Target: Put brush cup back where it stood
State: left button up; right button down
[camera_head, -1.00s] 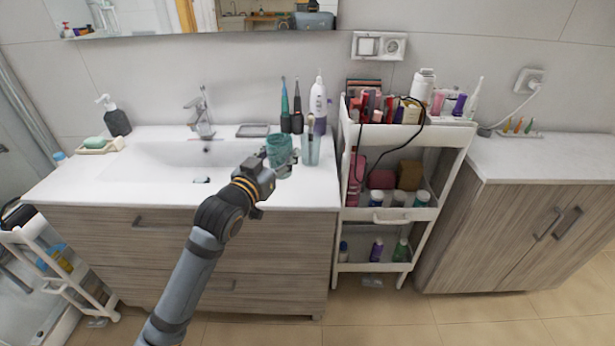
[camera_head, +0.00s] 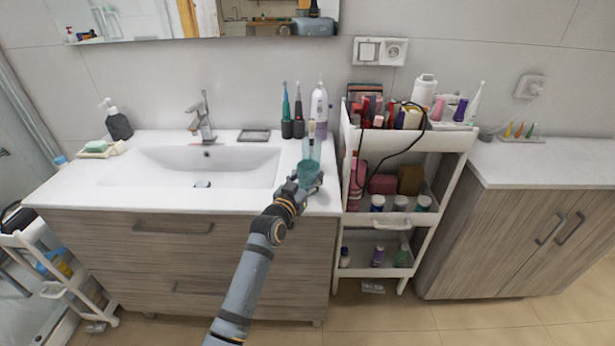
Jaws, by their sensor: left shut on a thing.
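My left gripper (camera_head: 291,187) is shut on a teal, see-through cup (camera_head: 309,172) near the front right of the washbasin counter. I cannot tell whether the cup touches the counter. A clear, pale blue cup (camera_head: 312,150) with brush-like sticks in it stands just behind the teal cup, which overlaps its lower part in this view. I see nothing clearly inside the teal cup. My right gripper is not in view.
Two electric toothbrushes (camera_head: 298,124) and a white-purple bottle (camera_head: 319,103) stand behind the cups. A small dark tray (camera_head: 254,135) lies behind the basin (camera_head: 207,165). A crowded white cart (camera_head: 440,140) stands right of the counter (camera_head: 325,195).

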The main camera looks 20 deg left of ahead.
pick_arm(q)
jog(key=shift+f, duration=0.1)
jog(key=o, duration=1.2)
jog(key=shift+s, duration=0.35)
jog(key=s+a, duration=0.1)
jog(key=s, duration=1)
jog(key=shift+s+a+r, duration=0.2)
